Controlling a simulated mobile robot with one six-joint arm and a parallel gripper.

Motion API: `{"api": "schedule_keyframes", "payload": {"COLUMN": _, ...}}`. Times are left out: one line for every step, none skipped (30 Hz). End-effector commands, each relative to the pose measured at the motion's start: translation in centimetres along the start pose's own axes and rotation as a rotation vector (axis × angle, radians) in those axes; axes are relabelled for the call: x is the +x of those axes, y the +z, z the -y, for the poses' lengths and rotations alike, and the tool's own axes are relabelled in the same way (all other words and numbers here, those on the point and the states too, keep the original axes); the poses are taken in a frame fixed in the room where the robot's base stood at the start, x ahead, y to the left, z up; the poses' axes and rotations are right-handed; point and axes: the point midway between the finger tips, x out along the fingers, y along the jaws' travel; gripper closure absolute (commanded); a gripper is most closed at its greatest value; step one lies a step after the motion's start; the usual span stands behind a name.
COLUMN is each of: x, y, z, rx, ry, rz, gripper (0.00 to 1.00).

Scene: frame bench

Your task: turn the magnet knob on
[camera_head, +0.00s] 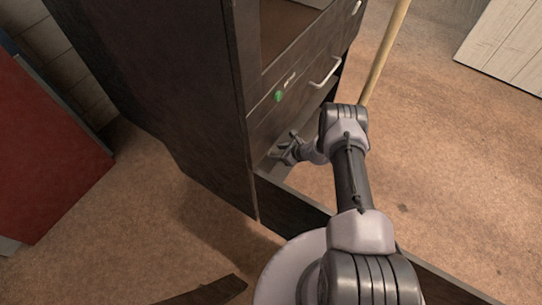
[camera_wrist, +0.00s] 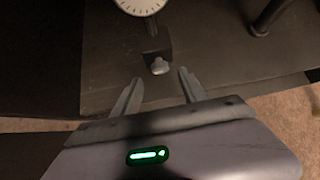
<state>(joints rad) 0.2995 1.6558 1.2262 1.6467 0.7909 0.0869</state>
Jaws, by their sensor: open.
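The magnet knob (camera_wrist: 159,67) is a small grey knob on the front of a dark block (camera_wrist: 155,50) in the wrist view. A white round dial gauge (camera_wrist: 141,5) shows above the block, cut off by the top edge. My gripper (camera_wrist: 161,77) is open and empty, with one finger on each side of the knob's line. The fingers appear apart from the knob. In the head view my gripper (camera_head: 280,152) is low beside the dark cabinet. I cannot make out the knob there.
The dark cabinet (camera_head: 180,95) has a drawer with a pale handle (camera_head: 326,72) and a green round mark (camera_head: 278,96). A wooden pole (camera_head: 384,55) stands to the right. A dark bent rod (camera_wrist: 262,25) is at upper right in the wrist view. Brown floor is clear at right.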

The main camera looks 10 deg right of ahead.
Motion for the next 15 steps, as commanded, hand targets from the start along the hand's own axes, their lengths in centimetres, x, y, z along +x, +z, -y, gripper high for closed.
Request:
{"api": "schedule_keyframes", "payload": {"x": 1.7, "y": -0.5, "z": -0.1, "rx": -0.003, "ry": 0.001, "rz": 0.000, "gripper": 0.50}}
{"api": "schedule_keyframes", "payload": {"x": 2.3, "y": -0.5, "z": -0.1, "rx": -0.003, "ry": 0.001, "rz": 0.000, "gripper": 0.50}}
{"api": "schedule_keyframes", "payload": {"x": 3.1, "y": -0.3, "z": -0.1, "rx": -0.004, "ry": 0.001, "rz": 0.001, "gripper": 0.50}}
{"api": "schedule_keyframes", "payload": {"x": 3.5, "y": -0.4, "z": -0.1, "rx": -0.002, "ry": 0.001, "rz": 0.000, "gripper": 0.50}}
{"api": "schedule_keyframes", "payload": {"x": 4.0, "y": -0.3, "z": 0.0, "rx": -0.002, "ry": 0.001, "rz": 0.000, "gripper": 0.50}}
{"api": "schedule_keyframes", "payload": {"x": 4.4, "y": -0.3, "z": -0.1, "rx": -0.002, "ry": 0.001, "rz": 0.000, "gripper": 0.50}}
{"api": "schedule_keyframes", "payload": {"x": 4.7, "y": -0.2, "z": 0.0, "rx": -0.002, "ry": 0.001, "rz": 0.000, "gripper": 0.50}}
{"api": "schedule_keyframes", "payload": {"x": 4.9, "y": -0.2, "z": 0.0, "rx": -0.002, "ry": 0.000, "rz": 0.000, "gripper": 0.50}}
{"api": "schedule_keyframes", "payload": {"x": 5.1, "y": -0.1, "z": 0.0, "rx": -0.001, "ry": 0.000, "rz": 0.000, "gripper": 0.50}}
{"api": "schedule_keyframes", "payload": {"x": 5.2, "y": -0.1, "z": 0.0, "rx": 0.000, "ry": 0.000, "rz": 0.000, "gripper": 0.50}}
{"api": "schedule_keyframes", "payload": {"x": 5.3, "y": 0.0, "z": 0.0, "rx": 0.000, "ry": 0.000, "rz": 0.000, "gripper": 0.50}}
{"api": "schedule_keyframes", "payload": {"x": 5.3, "y": 0.0, "z": 0.0, "rx": 0.001, "ry": 0.000, "rz": 0.000, "gripper": 0.50}}
{"api": "schedule_keyframes", "payload": {"x": 5.3, "y": 0.0, "z": 0.0, "rx": 0.001, "ry": 0.000, "rz": 0.000, "gripper": 0.50}}
{"api": "schedule_keyframes", "payload": {"x": 5.3, "y": 0.0, "z": 0.0, "rx": 0.001, "ry": 0.000, "rz": 0.000, "gripper": 0.50}}
{"api": "schedule_keyframes", "payload": {"x": 5.3, "y": 0.1, "z": 0.0, "rx": 0.001, "ry": 0.000, "rz": 0.000, "gripper": 0.50}}
